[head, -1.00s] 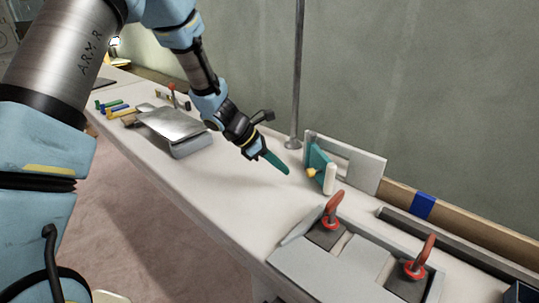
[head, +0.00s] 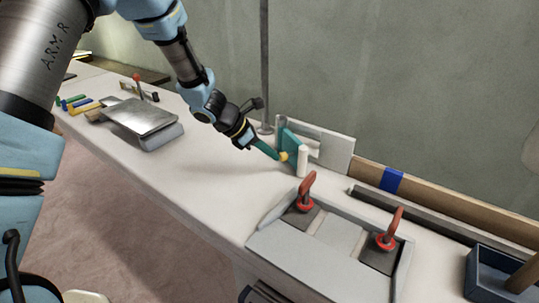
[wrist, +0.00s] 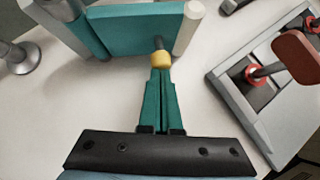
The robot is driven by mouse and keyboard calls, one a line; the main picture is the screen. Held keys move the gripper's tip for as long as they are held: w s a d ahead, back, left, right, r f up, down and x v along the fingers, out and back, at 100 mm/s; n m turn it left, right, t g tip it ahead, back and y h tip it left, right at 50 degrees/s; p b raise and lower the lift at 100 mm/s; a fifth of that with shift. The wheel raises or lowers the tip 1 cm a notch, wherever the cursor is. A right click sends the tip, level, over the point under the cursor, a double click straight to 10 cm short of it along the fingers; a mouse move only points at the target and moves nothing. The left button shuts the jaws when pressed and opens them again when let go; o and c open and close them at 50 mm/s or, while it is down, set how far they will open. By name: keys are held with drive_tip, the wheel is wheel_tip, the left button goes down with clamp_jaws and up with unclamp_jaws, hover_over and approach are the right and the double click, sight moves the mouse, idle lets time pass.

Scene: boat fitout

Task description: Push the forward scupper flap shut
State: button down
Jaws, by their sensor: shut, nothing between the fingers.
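The teal flap (head: 293,141) stands swung out at an angle from an upright pale panel (head: 337,148) with an opening in it. A yellow knob (head: 284,156) sticks out of the flap's face, and a short cream post (head: 302,161) stands at its edge. In the wrist view the flap (wrist: 135,30) fills the top, with the yellow knob (wrist: 161,58) in front of it. My gripper (head: 276,156) is shut and empty, its teal fingertips (wrist: 160,74) right at the knob. I cannot tell whether they touch it.
A grey panel (head: 335,235) with two red-handled fittings lies in front right of the flap. A metal pole (head: 265,70) rises behind my gripper. A metal-topped box (head: 140,115) sits at left. The bench between is clear.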

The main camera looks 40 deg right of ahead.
sight(297, 157)
drive_tip(key=shift+s+d+f, duration=0.1)
drive_tip(key=shift+s, duration=0.1)
drive_tip(key=s+d+n+t+b, duration=0.1)
drive_tip(key=b, duration=0.2)
drive_tip(key=s+d+n+t+b, duration=0.1)
drive_tip(key=n+b, duration=0.1)
drive_tip(key=b, duration=0.2)
drive_tip(key=shift+s+f+h, duration=0.15)
drive_tip(key=shift+f+h, duration=0.15)
drive_tip(key=shift+f, duration=0.05)
drive_tip(key=shift+s+d+r+n+t+b, duration=0.2)
drive_tip(key=shift+s+d+n+t+b, duration=0.3)
drive_tip(key=shift+b, duration=0.5)
drive_tip(key=shift+s+d+r+b, duration=0.25)
drive_tip(key=shift+d+b, duration=0.05)
drive_tip(key=shift+d, duration=0.35)
